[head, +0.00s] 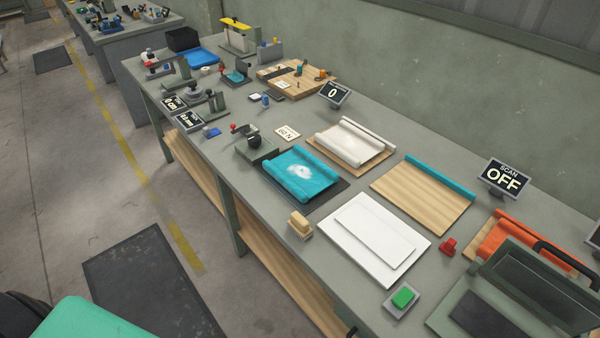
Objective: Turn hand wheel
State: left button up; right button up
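I cannot make out a hand wheel for certain. A small grey device with round parts (196,97) stands on the workbench (340,215), left of centre, beside two small dark displays (175,103). Closer to me, a dark block with a red-tipped handle (258,146) sits at the bench's front edge. Either could carry a wheel, but both are too small to tell. Neither of my grippers is in view.
Teal (303,172), white (352,142) and orange (533,244) rolled sheets lie on boards along the bench. A green button (403,297) and a grey press-like machine (525,290) are at the near right. Open floor with a dark mat (150,285) lies left of the bench.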

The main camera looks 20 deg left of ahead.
aim_at(254, 140)
jog(key=i+j+z, duration=0.15)
jog(key=j, duration=0.5)
jog(key=i+j+z, duration=0.1)
jog(key=j, duration=0.55)
jog(key=i+j+z, duration=0.15)
jog(key=j, duration=0.55)
jog(key=i+j+z, duration=0.1)
jog(key=j, duration=0.55)
